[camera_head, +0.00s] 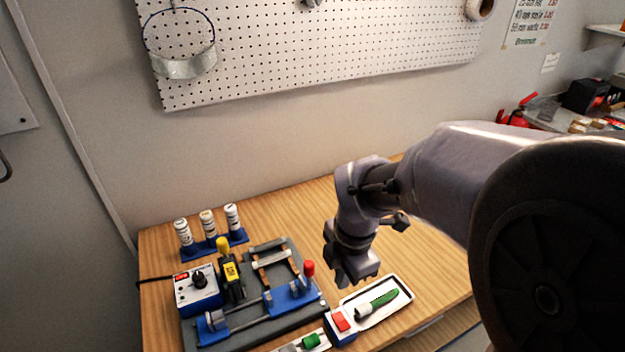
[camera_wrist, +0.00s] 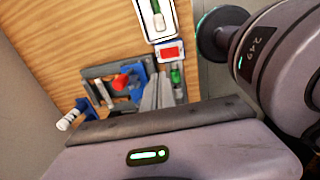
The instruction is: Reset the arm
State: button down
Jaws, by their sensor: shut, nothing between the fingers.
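My gripper (camera_head: 354,277) hangs at the end of my arm above the wooden workbench (camera_head: 430,262), fingers pointing down. It is shut and empty. In the head view it is above and behind the white tray, right of the grey fixture board. In the wrist view my gripper fingers (camera_wrist: 160,92) show at the centre, over the blurred fixture. My arm reaches in from the right of the head view. No object touches the fingers.
A grey fixture board (camera_head: 262,318) with blue clamps is at the bench's left. A control box (camera_head: 198,290) and several white bottles (camera_head: 208,222) stand beside it. A white tray (camera_head: 399,304) holds a green-handled tool (camera_head: 382,302); a red-topped blue box (camera_head: 340,324) adjoins it. The bench's right is clear.

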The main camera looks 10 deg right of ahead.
jog(key=s+a+r+m+t+b, duration=0.1)
jog(key=s+r+m+t+b, duration=0.1)
jog(key=s+m, duration=0.5)
jog(key=s+r+m+t+y+b, duration=0.1)
jog(key=s+m, duration=0.5)
jog(key=m, duration=1.2)
jog(key=r+t+b, duration=0.1)
jog(key=r+b, duration=0.1)
jog(key=b, duration=0.1)
jog(key=shift+s+a+m+y, duration=0.3)
jog(key=shift+s+a+m, duration=0.05)
jog(key=shift+a+m, duration=0.05)
